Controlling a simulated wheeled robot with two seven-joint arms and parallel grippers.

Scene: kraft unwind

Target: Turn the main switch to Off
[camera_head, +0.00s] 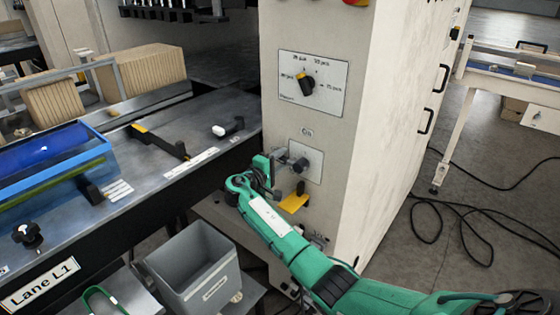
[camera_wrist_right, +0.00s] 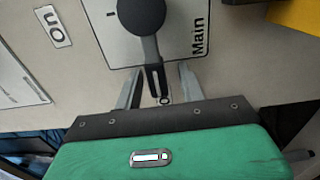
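The main switch (camera_head: 299,164) is a dark round knob on a light plate (camera_head: 314,157) on the cabinet front, below an "On" label (camera_head: 307,132). An "I" mark (camera_wrist_right: 110,13) and the word "Main" (camera_wrist_right: 199,33) are on the plate. My right gripper (camera_head: 277,164) is at the switch from the left. Its fingers (camera_wrist_right: 158,88) are open on either side of the lever, with gaps visible. My left gripper is not in view.
A selector dial (camera_head: 307,85) is above the switch and a yellow part (camera_head: 294,200) below it. A grey bin (camera_head: 195,266) stands low at the left. The lane table (camera_head: 200,120) reaches the cabinet's left side. Cables (camera_head: 470,215) lie on the floor at right.

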